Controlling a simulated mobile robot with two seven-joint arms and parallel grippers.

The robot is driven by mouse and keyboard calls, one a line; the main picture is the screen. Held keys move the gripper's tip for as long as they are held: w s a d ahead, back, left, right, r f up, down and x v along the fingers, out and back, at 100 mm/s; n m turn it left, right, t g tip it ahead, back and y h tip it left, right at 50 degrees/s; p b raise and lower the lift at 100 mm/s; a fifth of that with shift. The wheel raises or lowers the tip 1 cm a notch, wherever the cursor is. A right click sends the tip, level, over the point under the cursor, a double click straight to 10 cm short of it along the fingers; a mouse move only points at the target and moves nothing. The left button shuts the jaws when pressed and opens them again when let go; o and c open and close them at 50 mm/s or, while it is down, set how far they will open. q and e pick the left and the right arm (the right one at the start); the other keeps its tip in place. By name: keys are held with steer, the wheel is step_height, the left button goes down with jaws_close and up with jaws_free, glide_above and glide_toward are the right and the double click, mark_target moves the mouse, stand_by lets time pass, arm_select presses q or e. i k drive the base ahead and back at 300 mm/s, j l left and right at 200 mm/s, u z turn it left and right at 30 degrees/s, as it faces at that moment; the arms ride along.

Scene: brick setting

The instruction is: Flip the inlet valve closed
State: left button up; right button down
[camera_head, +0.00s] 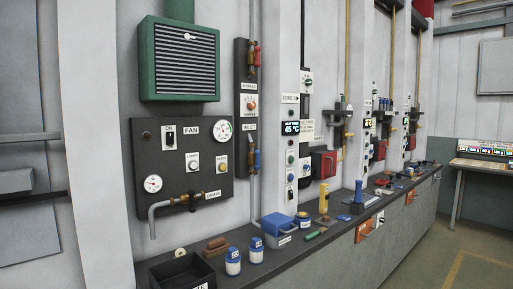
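The inlet valve (251,158) sits at the bottom of a narrow dark vertical panel (242,84) on the wall, just below an INLET label (250,127). It has a brass body, and its blue handle (258,160) stands upright, roughly in line with the pipe. A similar valve with a red handle (257,55) is at the top of the same panel, with an orange knob (251,104) between them. Neither of my grippers is in view, and nothing touches the inlet valve.
A dark FAN panel (180,172) with gauges and a drain pipe is left of the valve, under a green louvred box (180,62). Below runs a long dark counter (318,250) with a black bin (183,272), blue-lidded jars (233,262) and a blue box (279,228).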

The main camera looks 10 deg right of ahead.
mark_target(258, 153)
steer(key=i+l+u, duration=0.1)
steer(key=i+l, duration=0.15)
steer(key=i, duration=0.3)
steer(key=i+l, duration=0.25)
steer(key=i, duration=0.25)
steer(key=i+l+u, duration=0.15)
steer(key=i, duration=0.4)
steer(key=i+l+u, duration=0.1)
steer(key=i+l, duration=0.35)
steer(key=i, duration=0.05)
